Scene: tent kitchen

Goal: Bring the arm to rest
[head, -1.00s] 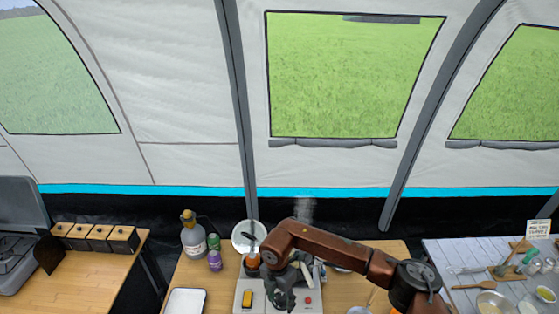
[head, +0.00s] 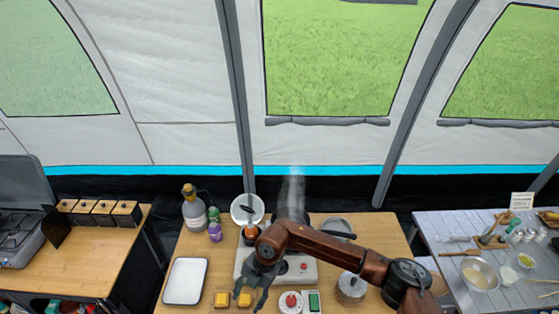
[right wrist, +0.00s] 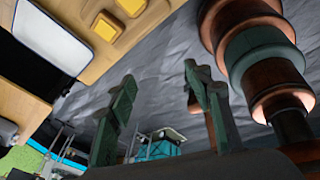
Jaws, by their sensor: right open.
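My right arm (head: 330,249) is brown and comes in from the right over the middle table. Its dark grey right gripper (head: 250,291) points down near the front of that table, left of the white stove unit's front. The gripper is open. In the right wrist view the two fingers of the right gripper (right wrist: 158,78) stand apart with nothing between them. Yellow squares (head: 222,299) lie close to the fingertips in the head view; I cannot tell if they touch. My left gripper is not in view.
On the middle table stand a white tray (head: 185,281), a grey bottle (head: 194,213), the white stove unit (head: 302,270), a jar (head: 351,286) and a red-topped scale (head: 290,301). Steam rises behind my arm. A side table (head: 455,225) with bowls stands at right.

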